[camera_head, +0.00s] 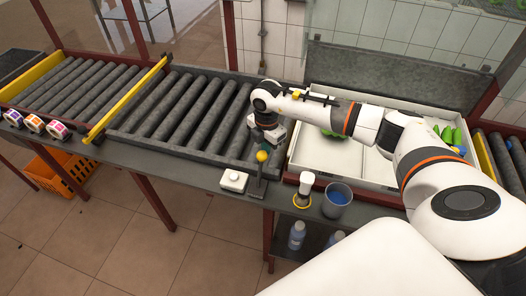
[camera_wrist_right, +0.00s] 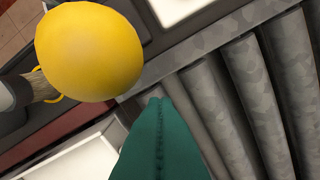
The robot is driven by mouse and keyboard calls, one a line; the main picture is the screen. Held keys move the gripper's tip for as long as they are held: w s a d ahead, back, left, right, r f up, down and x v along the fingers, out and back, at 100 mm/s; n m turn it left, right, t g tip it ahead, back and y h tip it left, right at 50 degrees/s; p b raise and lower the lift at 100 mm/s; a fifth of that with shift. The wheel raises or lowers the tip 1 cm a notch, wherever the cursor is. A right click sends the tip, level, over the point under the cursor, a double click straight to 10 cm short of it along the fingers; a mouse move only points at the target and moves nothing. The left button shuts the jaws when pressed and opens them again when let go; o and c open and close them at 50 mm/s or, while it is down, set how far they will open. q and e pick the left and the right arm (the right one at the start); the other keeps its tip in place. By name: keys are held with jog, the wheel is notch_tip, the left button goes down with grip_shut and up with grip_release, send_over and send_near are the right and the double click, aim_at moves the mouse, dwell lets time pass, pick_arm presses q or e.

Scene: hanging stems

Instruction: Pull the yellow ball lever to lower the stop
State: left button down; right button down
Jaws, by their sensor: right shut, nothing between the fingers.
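The yellow ball (camera_head: 262,156) tops a short dark upright lever (camera_head: 258,180) at the conveyor's front edge. My right gripper (camera_head: 268,138) is just above and behind the ball, shut and empty. In the right wrist view the yellow ball (camera_wrist_right: 90,52) is large at the upper left, beside the teal fingers (camera_wrist_right: 160,140), not between them. I cannot tell if they touch it. A long yellow bar (camera_head: 125,100) stands across the left part of the conveyor, probably the stop. My left gripper is not in view.
Bare rollers (camera_head: 190,115) lie left of my right arm. A white box with a button (camera_head: 234,181), a brush (camera_head: 304,190) and a grey cup (camera_head: 337,200) stand along the front ledge. A white tray (camera_head: 300,150) with green produce is under my arm. Patterned blocks (camera_head: 34,123) sit far left.

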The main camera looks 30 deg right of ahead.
aim_at(259, 176)
jog(key=shift+s+a+r+p, duration=0.1)
jog(key=shift+s+a+p, duration=0.7)
jog(key=shift+a, duration=0.1)
jog(key=shift+s+a+p, duration=0.65)
jog(key=shift+s+a, duration=0.4)
jog(key=shift+a, duration=0.2)
jog(key=shift+s+a+p, duration=0.6)
jog(key=shift+s+a, duration=0.45)
jog(key=shift+a, duration=0.2)
jog(key=shift+w+d, duration=0.4)
jog(key=shift+d, duration=0.05)
notch_tip(259, 176, up, 10)
jog(key=p, duration=0.6)
jog(key=shift+p, duration=0.4)
jog(key=shift+d, duration=0.1)
